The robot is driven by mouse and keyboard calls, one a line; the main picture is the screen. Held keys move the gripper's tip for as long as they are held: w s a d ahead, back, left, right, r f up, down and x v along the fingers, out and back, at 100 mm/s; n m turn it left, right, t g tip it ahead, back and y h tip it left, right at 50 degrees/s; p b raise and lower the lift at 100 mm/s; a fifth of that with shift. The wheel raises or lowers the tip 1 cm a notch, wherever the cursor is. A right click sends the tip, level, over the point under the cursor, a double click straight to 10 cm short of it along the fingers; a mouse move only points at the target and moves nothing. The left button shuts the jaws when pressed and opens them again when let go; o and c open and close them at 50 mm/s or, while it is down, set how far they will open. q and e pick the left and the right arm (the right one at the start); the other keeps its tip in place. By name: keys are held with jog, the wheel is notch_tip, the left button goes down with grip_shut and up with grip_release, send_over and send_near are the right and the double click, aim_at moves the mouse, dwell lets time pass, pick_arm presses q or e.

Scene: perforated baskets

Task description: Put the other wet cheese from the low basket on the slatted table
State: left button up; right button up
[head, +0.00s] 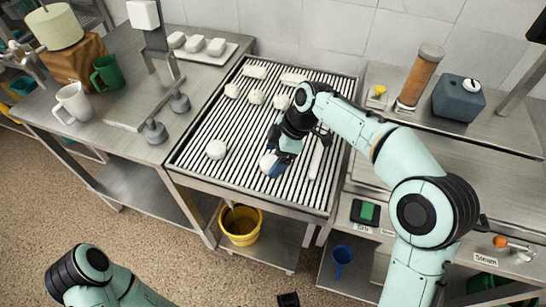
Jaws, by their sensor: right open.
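The slatted table (190,160) stands in the middle with dark gaps between pale slats. Several white cheeses lie on it: a back group including one cheese (256,97), and one nearer the front left (215,149). Another white cheese (266,161) rests near the front middle, beside the fingers of my right gripper (274,168). The gripper is open, low over the slats, and partly covers this cheese. My left arm enters at the lower left; its gripper is not seen. I cannot make out a low basket.
A steel table with mugs (73,103) and a white tray of white blocks (228,53) stands left. A yellow bucket (241,226) sits on the shelf below. A steel counter borders the right.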

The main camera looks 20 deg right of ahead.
jog(key=p+v, duration=0.2)
jog(key=v, duration=0.8)
jog(key=shift+r, duration=0.35)
jog(key=shift+s+f, duration=0.1)
